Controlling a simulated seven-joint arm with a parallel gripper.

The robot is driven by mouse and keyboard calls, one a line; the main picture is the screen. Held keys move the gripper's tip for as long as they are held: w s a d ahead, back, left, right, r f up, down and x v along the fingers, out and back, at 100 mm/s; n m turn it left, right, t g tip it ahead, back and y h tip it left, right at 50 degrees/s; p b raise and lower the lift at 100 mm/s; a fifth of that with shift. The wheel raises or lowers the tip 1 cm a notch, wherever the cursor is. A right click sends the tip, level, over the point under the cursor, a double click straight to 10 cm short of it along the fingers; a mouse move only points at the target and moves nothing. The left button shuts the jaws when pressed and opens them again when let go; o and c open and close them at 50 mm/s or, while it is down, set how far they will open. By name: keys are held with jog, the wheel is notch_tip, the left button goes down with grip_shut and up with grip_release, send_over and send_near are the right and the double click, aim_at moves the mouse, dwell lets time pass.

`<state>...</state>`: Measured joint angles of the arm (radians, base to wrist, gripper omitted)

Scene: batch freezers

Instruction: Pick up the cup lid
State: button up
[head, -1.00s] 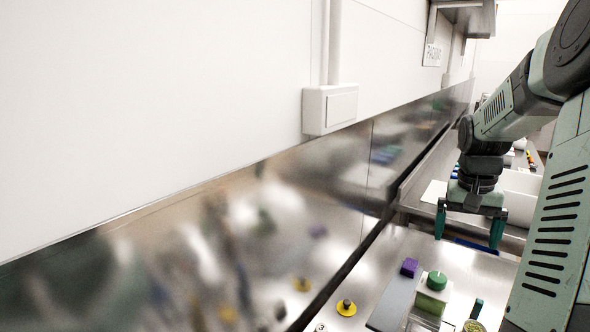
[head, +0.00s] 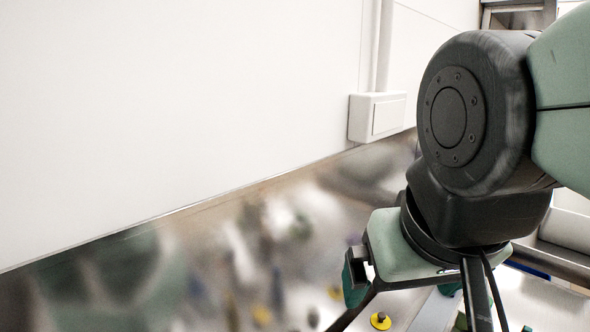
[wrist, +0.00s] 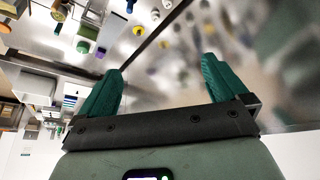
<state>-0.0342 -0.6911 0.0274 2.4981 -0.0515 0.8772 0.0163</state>
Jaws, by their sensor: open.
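A round yellow disc with a dark knob (head: 381,321), which looks like a lid, lies on the metal counter at the bottom of the head view. I cannot tell for sure that it is the cup lid. A small yellow round thing (wrist: 155,14) also shows at the top of the wrist view. My gripper (wrist: 162,72) is open and empty, its two green fingers wide apart. It is in the air, apart from the things on the counter. In the head view my arm hides much of the counter.
A metal splashback (head: 310,230) runs along the wall behind the counter, with blurred reflections. A white switch box (head: 377,117) is on the wall. In the wrist view a purple block (wrist: 83,46) and several other small things crowd the counter at the upper left.

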jog(key=shift+s+r, duration=0.3)
jog(key=shift+r, duration=0.1)
jog(key=shift+c, duration=0.8)
jog(key=shift+s+r, duration=0.15)
jog(key=shift+c, duration=1.1)
jog(key=c, duration=0.5)
